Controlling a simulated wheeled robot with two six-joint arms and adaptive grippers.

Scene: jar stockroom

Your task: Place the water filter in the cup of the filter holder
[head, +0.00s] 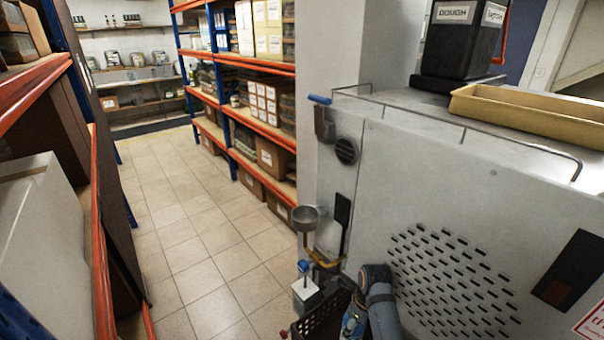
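A round grey metal cup (306,216) stands out at the near left corner of the big grey machine, with its open top facing up. It looks like the cup of the filter holder, and I see nothing in it. Below it is a yellow bracket (325,262). A small white item with a blue top (304,284) sits lower down; I cannot tell whether it is the water filter. A blue and grey arm, likely my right arm, rises at the bottom centre beside the machine. Neither of my grippers shows clearly.
The grey machine (420,190) with a slotted vent fills the right side. A dark crate (318,318) is at the bottom centre. On the machine stand a black bin (462,42) and a tan tray (535,112). Shelves line the left and back. The tiled aisle (190,225) is clear.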

